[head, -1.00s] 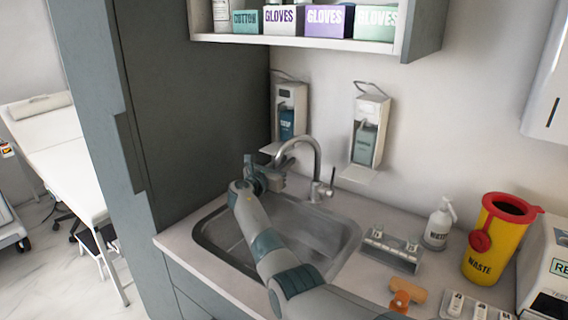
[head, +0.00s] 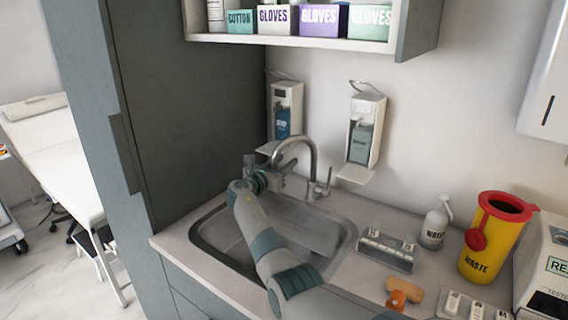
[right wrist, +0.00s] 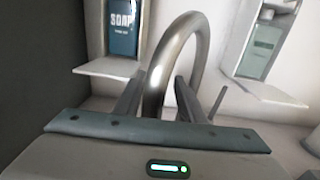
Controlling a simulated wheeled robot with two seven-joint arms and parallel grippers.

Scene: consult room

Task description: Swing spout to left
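The curved metal spout (head: 301,139) of the tap arches over the left back part of the sink (head: 343,246). Its lever handle (head: 328,181) stands at the right of the tap base. My right gripper (head: 287,172) is at the spout's outlet end. In the right wrist view the spout (right wrist: 160,82) rises between the two fingers of the right gripper (right wrist: 156,92). The fingers stand apart, one on each side of it, with a visible gap at the right finger. The spout's outlet is hidden by the gripper. My left gripper is not in view.
Two wall dispensers (head: 286,112) (head: 364,132) hang behind the tap, with drip trays close to the spout. A tall grey cabinet (head: 200,110) stands at the left. A small rack (head: 386,252), a pump bottle (head: 435,224) and a yellow waste bin (head: 490,245) stand right of the sink.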

